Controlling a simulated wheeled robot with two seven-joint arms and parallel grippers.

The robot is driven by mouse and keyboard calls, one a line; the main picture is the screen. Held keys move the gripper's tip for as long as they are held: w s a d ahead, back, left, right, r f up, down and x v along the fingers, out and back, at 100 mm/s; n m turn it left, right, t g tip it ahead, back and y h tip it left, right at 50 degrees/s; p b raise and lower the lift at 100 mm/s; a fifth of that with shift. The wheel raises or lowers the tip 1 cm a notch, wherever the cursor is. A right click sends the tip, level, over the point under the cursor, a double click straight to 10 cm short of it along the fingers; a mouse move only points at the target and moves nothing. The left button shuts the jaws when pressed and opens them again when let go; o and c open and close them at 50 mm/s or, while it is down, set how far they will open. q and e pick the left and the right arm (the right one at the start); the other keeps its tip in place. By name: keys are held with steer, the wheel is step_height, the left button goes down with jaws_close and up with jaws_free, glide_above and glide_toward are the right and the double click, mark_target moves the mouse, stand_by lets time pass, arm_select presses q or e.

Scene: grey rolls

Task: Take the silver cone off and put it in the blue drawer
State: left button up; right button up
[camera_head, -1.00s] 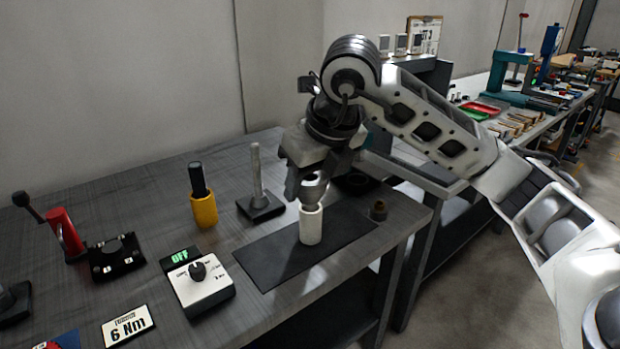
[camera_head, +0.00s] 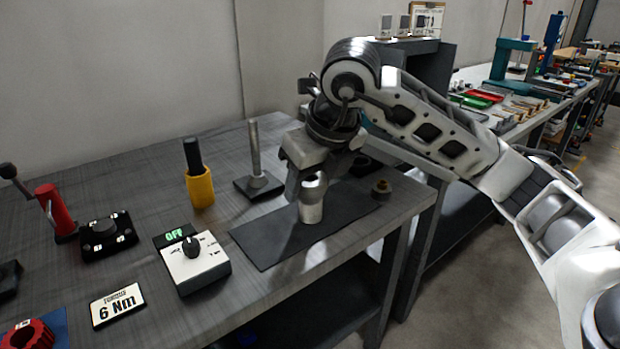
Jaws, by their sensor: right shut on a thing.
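A silver piece (camera_head: 312,203) with a rounded top and a cylindrical lower part stands upright on the dark mat (camera_head: 268,240); I take it for the silver cone. My right gripper (camera_head: 312,181) reaches down from above and is shut on its upper part. The fingers partly hide the top, and I cannot tell whether it is one piece or a cone on a pale holder. My left gripper is not in view.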

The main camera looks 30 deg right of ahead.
steer(key=shift+f+b, duration=1.25)
steer(key=shift+f, duration=0.4)
